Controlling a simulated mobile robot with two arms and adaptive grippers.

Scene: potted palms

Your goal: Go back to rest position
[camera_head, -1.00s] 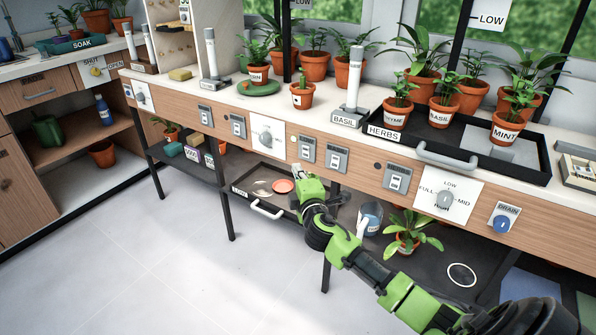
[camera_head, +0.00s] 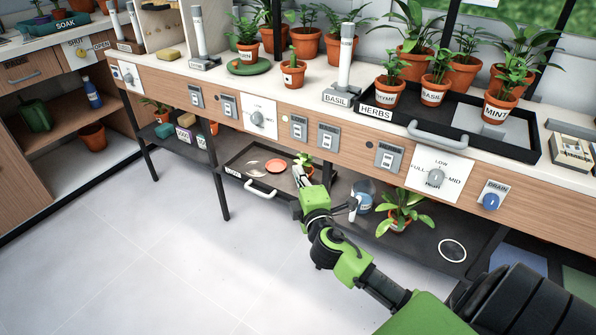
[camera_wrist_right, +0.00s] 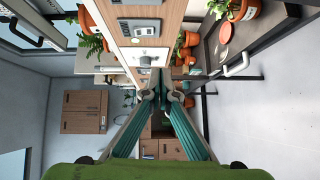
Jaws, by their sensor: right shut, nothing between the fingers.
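My right gripper (camera_head: 300,174) is shut and empty in the head view. It is below the switches on the bench front, in front of the lower shelf. The right arm reaches up from the lower right corner. In the right wrist view the two fingers of this gripper (camera_wrist_right: 160,92) come together at the tips, with nothing visible between them. My left gripper is in neither view.
The bench front carries a dial panel (camera_head: 435,178) and switches (camera_head: 328,139). Beneath are a dark tray (camera_head: 232,172), a blue jug (camera_head: 362,196) and a leafy potted plant (camera_head: 402,212). A black herb tray (camera_head: 520,152) is on top. The floor (camera_head: 150,260) at left is clear.

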